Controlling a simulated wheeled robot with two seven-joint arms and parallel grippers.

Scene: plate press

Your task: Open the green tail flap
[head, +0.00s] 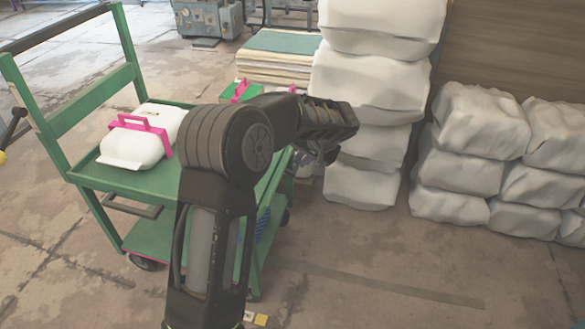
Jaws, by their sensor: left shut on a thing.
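A green cart (145,180) stands at the left, with a tall green frame at its far left end. My left arm crosses in front of the cart and hides much of its right side. A green part at the cart's right end (268,183) shows beside my arm; I take it for the tail flap, but its outline and angle are mostly hidden. My left gripper (324,152) is at that end, partly hidden by my own wrist, and is shut on what seems to be the flap's edge. My right gripper is not in view.
A white case with a pink handle (137,140) lies on the cart top; another pink handle (240,90) shows behind my arm. Stacked white sacks (375,80) stand close behind the gripper, more (480,120) at the right. The front right floor is clear.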

